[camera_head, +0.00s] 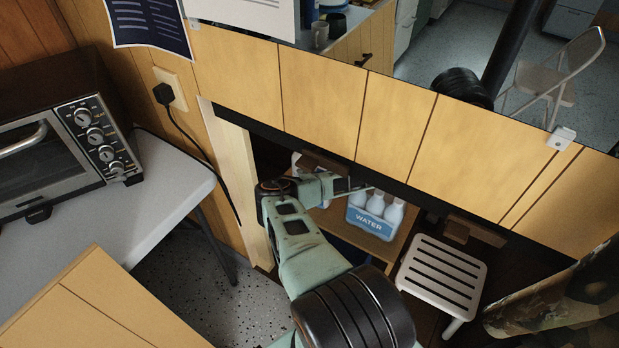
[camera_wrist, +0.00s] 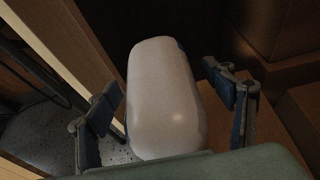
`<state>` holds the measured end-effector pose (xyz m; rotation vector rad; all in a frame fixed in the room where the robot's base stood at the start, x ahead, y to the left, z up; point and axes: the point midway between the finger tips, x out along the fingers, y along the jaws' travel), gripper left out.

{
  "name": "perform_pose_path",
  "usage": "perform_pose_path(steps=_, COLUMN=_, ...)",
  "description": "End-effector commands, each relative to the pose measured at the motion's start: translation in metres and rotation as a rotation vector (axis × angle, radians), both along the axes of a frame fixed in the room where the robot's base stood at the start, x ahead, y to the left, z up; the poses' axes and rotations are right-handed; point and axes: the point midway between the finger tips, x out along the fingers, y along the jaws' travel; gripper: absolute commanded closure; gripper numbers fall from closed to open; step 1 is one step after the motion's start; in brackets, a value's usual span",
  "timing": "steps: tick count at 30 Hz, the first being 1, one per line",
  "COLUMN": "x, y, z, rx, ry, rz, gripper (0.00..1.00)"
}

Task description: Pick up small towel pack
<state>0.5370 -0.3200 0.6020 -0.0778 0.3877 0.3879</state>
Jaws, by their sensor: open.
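A white, rounded, upright pack (camera_wrist: 163,95) fills the middle of the wrist view, with a bit of blue at its upper right edge; it looks like the small towel pack, but I see no label. My gripper (camera_wrist: 168,92) is open, with one blue-padded finger on each side of the pack. A gap shows beside the right finger; contact at the left is hard to tell. The pack's lower end is hidden by my gripper's body. In the head view, my gripper (camera_head: 340,186) is inside the cabinet, and part of a white item (camera_head: 297,161) shows behind it.
A blue "WATER" carrier (camera_head: 371,222) with white bottles stands on the wooden shelf, close right of my gripper. A white slatted stool (camera_head: 441,276) is farther right. The cabinet's upper front (camera_head: 330,98) overhangs the opening. A table (camera_head: 165,190) with a toaster oven (camera_head: 62,150) stands left.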

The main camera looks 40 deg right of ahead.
Motion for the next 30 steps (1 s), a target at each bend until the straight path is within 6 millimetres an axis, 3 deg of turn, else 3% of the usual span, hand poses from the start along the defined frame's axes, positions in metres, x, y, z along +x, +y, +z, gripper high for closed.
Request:
perform_pose_path(steps=3, x=0.0, y=-0.0001, z=0.0, rx=0.0, ry=0.0, rz=0.0, gripper=0.26)
perform_pose_path(steps=23, x=0.0003, y=0.0001, z=0.0002, rx=0.0, ry=0.0, rz=0.0, gripper=0.98)
perform_pose_path(steps=30, x=0.0008, y=0.0001, z=0.0014, rx=-0.001, ry=-0.003, rz=0.001, gripper=1.0)
